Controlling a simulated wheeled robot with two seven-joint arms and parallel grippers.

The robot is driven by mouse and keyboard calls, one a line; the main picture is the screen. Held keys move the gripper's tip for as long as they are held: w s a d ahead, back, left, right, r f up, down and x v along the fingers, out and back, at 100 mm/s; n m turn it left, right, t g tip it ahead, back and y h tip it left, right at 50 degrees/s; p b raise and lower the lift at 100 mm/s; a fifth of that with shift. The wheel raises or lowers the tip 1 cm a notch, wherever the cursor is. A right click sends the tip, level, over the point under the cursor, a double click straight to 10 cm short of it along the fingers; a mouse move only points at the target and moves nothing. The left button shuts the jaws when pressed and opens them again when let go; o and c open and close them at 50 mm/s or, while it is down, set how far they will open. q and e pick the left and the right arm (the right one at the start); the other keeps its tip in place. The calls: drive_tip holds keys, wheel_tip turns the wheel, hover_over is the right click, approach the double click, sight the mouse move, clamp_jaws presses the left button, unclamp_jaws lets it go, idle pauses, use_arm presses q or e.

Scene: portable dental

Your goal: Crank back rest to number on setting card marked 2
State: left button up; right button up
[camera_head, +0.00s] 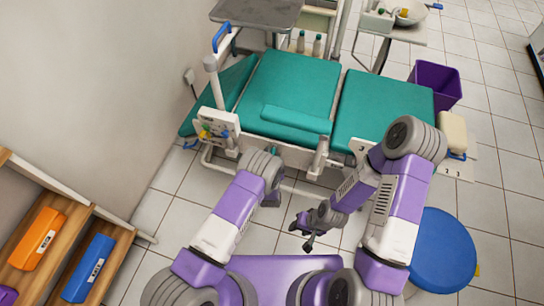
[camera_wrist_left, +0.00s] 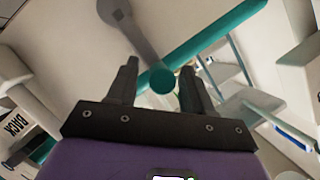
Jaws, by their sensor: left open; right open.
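The treatment couch has teal cushions: a broad middle pad (camera_head: 290,85), a right pad (camera_head: 383,108) and a narrow left one. I cannot tell which is the back rest. In the left wrist view, a grey crank arm (camera_wrist_left: 137,30) ends in a round teal knob (camera_wrist_left: 162,80). My left gripper (camera_wrist_left: 159,68) is open, with the knob between its fingers in the picture; contact is unclear. A label reading BACK (camera_wrist_left: 17,128) is at the left. In the head view my left gripper (camera_head: 270,198) is by the couch's near side. My right gripper (camera_head: 302,231) is open and empty. A white card (camera_head: 459,168) bears small digits.
A panel with coloured knobs (camera_head: 218,129) is on the couch's left end. A blue stool (camera_head: 442,250) stands at the lower right and a purple bin (camera_head: 435,84) at the upper right. A wooden shelf (camera_head: 118,240) holds coloured boxes at the lower left.

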use_arm(q)
drive_tip(key=shift+w+f, duration=0.15)
drive_tip(key=shift+w, duration=0.4)
drive_tip(key=shift+c, duration=0.2)
clamp_jaws()
drive_tip(key=shift+a, duration=0.1)
